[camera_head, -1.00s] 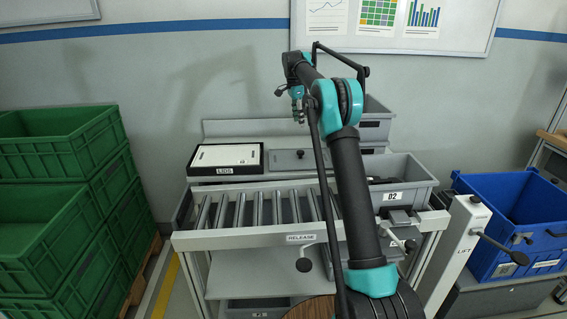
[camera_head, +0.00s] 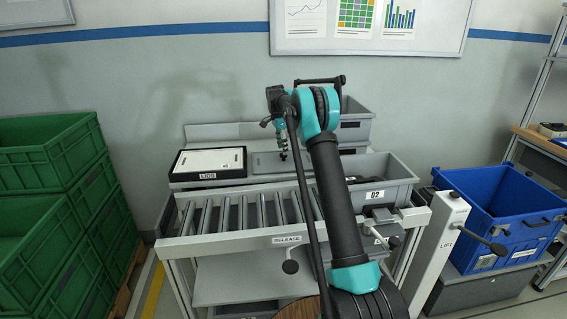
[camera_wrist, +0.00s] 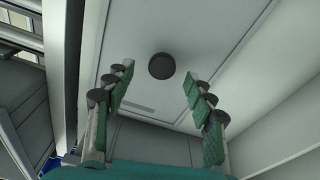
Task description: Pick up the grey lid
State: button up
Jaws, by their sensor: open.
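The grey lid (camera_head: 264,168) lies flat on the rear shelf, beside the black-rimmed tray marked LIDS (camera_head: 208,176). In the wrist view the lid (camera_wrist: 207,35) is a pale panel with a round dark knob (camera_wrist: 162,66) near its middle. My gripper (camera_head: 283,156) hangs pointing down over the lid in the head view. The wrist view shows its green-padded fingers (camera_wrist: 154,82) spread apart, one on each side of the knob in the picture, with nothing between them. I cannot tell the exact height above the knob. My gripper hides part of the lid in the head view.
A roller conveyor (camera_head: 245,213) with a RELEASE lever lies in front of the shelf. A grey bin marked 02 (camera_head: 398,190) stands right of the lid. Green crates (camera_head: 45,160) are stacked at the left; a blue crate (camera_head: 490,255) is at the right.

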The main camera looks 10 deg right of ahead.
aim_at(284, 158)
jog(key=f, duration=0.5)
jog(key=shift+w+d, duration=0.2)
jog(key=shift+d, duration=0.05)
grip_shut()
